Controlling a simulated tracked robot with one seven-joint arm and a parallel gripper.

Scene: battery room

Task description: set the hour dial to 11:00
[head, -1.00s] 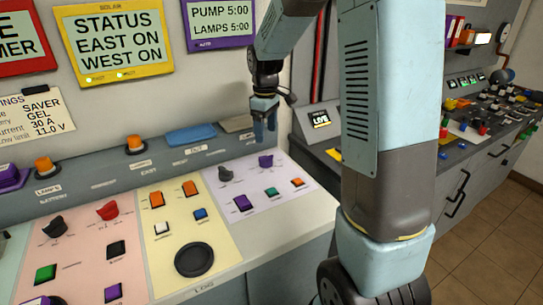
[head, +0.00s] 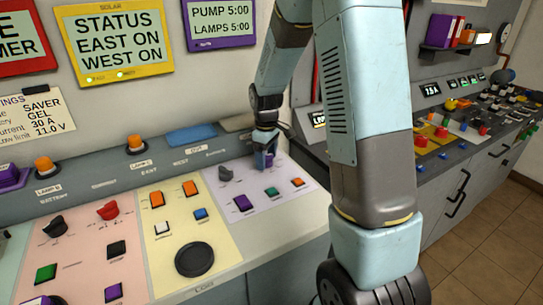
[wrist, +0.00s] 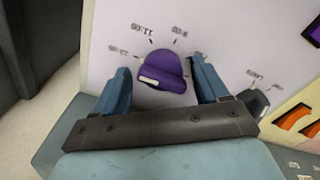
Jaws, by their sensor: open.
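A purple knob (wrist: 165,68) with a pale pointer mark stands on the pale lilac panel, with several small printed labels around it that I cannot read. My gripper (wrist: 161,64) is open, with one blue finger on each side of the knob; I cannot tell if either finger touches it. In the head view my gripper (head: 265,160) is down at the panel and mostly hides the knob. A purple-framed display (head: 221,20) on the wall reads PUMP 5:00 and LAMPS 5:00. I cannot tell which knob is the hour dial.
A dark grey knob (head: 226,173) stands just left of my gripper in the head view. Purple (head: 243,203), green (head: 271,191) and orange (head: 298,182) buttons lie nearer the front. A yellow panel (head: 170,235) with buttons and a round black knob lies to the left.

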